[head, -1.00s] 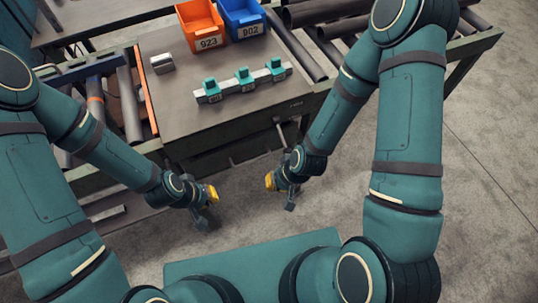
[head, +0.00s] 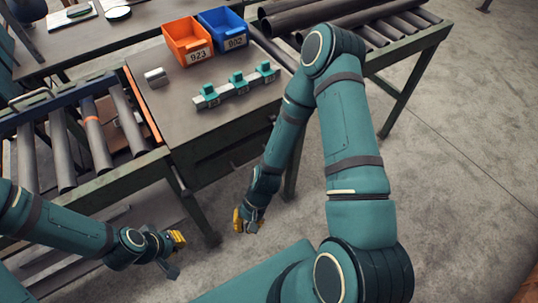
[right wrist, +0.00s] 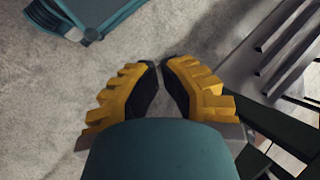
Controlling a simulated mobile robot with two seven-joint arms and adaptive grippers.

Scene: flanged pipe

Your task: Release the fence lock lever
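I cannot make out a fence lock lever for certain in either view. A long blue-grey bar (head: 52,104) lies across the rollers on the left, and may be the fence. My left gripper (head: 176,252) hangs over the floor at lower left, in front of the roller conveyor; its finger gap is too small to judge. My right gripper (head: 246,222) hangs over the floor in front of the bench, apart from everything. In the right wrist view its yellow-backed fingers (right wrist: 160,70) have their tips almost together, with nothing visible between them.
The bench (head: 185,130) carries a rail (head: 238,91) with teal blocks, a small metal block (head: 156,78), an orange bin (head: 187,42) and a blue bin (head: 224,30). Pipes (head: 320,18) lie on rollers at upper right. The floor (head: 470,170) at right is clear.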

